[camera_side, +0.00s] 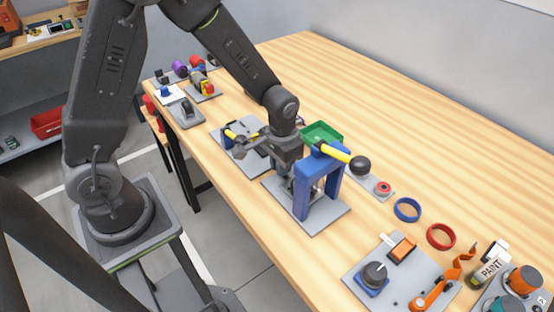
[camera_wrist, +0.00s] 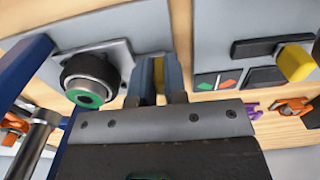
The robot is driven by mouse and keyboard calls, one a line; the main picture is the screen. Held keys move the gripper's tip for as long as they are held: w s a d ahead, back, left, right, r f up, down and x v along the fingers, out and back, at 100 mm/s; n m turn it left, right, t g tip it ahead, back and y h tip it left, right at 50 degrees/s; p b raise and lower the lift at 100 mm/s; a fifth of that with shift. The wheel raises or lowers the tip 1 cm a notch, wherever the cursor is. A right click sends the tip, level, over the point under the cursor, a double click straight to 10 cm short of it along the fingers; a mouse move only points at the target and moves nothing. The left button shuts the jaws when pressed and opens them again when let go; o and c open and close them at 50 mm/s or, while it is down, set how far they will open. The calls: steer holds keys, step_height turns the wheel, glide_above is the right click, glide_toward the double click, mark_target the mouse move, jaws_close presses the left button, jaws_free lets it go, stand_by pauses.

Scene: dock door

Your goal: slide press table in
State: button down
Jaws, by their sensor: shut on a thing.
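The blue press (camera_side: 330,170) with a yellow lever (camera_side: 333,152) stands on a grey base plate (camera_side: 325,218) in the side view. My gripper (camera_side: 287,180) is low beside the press, on its left, and hides part of it. In the wrist view, the gripper fingers (camera_wrist: 158,88) are shut on a narrow yellow part (camera_wrist: 158,70), probably the table's handle. Just left of the fingers is the small grey press table (camera_wrist: 124,56), carrying a black ring with a steel, green-centred piece (camera_wrist: 90,82). A blue press post (camera_wrist: 24,70) rises at the far left.
A grey plate (camera_wrist: 232,40) with a yellow knob (camera_wrist: 296,62) lies right of the fingers in the wrist view. In the side view, a green tray (camera_side: 322,132) is behind the press; blue (camera_side: 407,209) and red (camera_side: 441,236) rings lie to the right. The back right tabletop is clear.

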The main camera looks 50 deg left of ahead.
steer(key=c, duration=1.2)
jaws_free()
steer(key=shift+o, duration=0.2)
steer(key=shift+r, duration=0.1)
step_height(320, 180, up, 14)
steer(key=shift+o, duration=0.2)
steer(key=shift+f, duration=0.2)
